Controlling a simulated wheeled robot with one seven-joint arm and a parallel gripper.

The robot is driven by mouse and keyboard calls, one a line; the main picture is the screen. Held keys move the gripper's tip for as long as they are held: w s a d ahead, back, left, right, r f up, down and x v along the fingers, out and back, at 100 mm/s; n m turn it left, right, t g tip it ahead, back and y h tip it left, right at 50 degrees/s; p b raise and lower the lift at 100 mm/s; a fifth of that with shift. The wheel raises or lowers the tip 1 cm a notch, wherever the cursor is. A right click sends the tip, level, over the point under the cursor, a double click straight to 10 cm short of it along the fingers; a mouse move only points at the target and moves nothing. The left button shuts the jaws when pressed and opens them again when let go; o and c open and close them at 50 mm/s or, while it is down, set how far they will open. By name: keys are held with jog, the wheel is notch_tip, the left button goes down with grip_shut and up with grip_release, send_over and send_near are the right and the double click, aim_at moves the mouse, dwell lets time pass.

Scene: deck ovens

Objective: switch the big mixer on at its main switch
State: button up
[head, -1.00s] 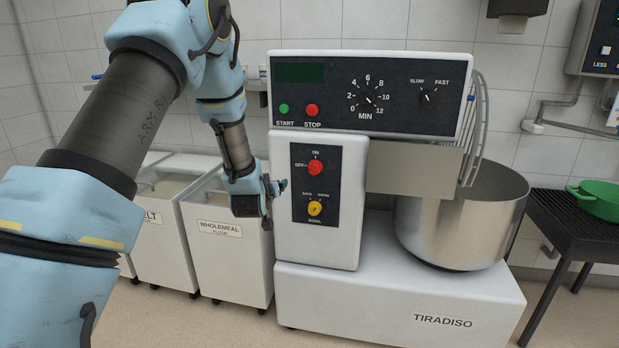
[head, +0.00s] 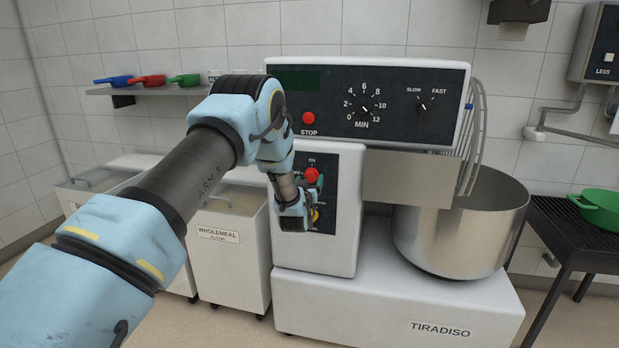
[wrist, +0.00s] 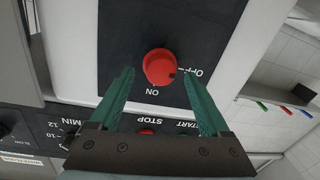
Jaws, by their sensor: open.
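The big mixer (head: 398,298) is white and marked TIRADISO, with a steel bowl on its right. Its main switch is a red rotary knob (head: 311,175) marked ON and OFF on a dark plate. The knob also shows in the wrist view (wrist: 159,68), where the picture is upside down and its dark mark is on the side of the OFF label. My gripper (wrist: 160,85) is open, its two green fingers on either side of the knob in that view. In the head view my wrist partly hides the plate and the yellow knob (head: 315,215).
The stop button (head: 308,118) and timer dial (head: 364,110) are above the switch. My arm hides the start button in the head view. The wholemeal flour bin (head: 232,262) stands left of the mixer. A shelf with coloured pans (head: 150,90) is on the wall.

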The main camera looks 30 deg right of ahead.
jog(key=shift+w+d, duration=0.4)
jog(key=shift+w, duration=0.1)
jog(key=shift+c, duration=0.3)
grip_shut()
